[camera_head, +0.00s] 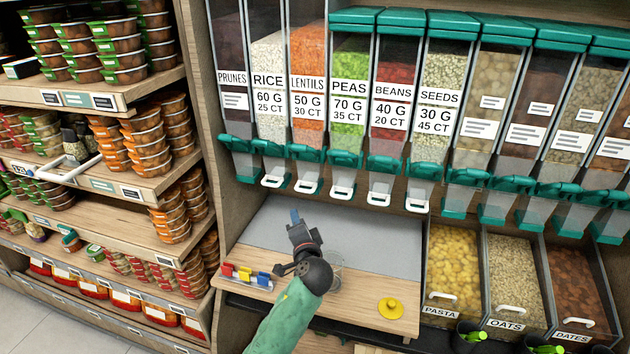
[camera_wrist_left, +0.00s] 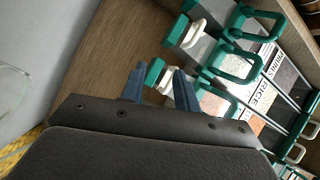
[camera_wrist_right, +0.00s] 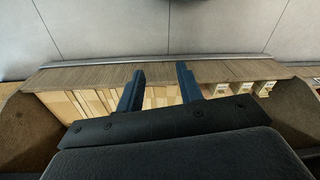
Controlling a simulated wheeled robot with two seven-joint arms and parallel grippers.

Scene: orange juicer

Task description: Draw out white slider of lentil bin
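The lentil bin (camera_head: 308,90) is a clear dispenser of orange lentils between the rice and pea bins. Its white slider (camera_head: 307,187) sits at the bottom of the green spout. My left gripper (camera_head: 295,214) is just below and slightly left of that slider, apart from it in the head view. In the left wrist view its blue fingers (camera_wrist_left: 160,85) are parted, with a white and green spout part behind them; I cannot tell whether they touch it or which bin it belongs to. My right gripper (camera_wrist_right: 158,85) is open and empty, outside the head view.
Rice (camera_head: 268,90) and pea (camera_head: 349,95) bins flank the lentils, with their own white sliders close by. Below, a clear glass (camera_head: 335,260), a yellow lid-like object (camera_head: 390,308) and colored blocks (camera_head: 245,274) are on the wooden counter. Stocked shelves stand left.

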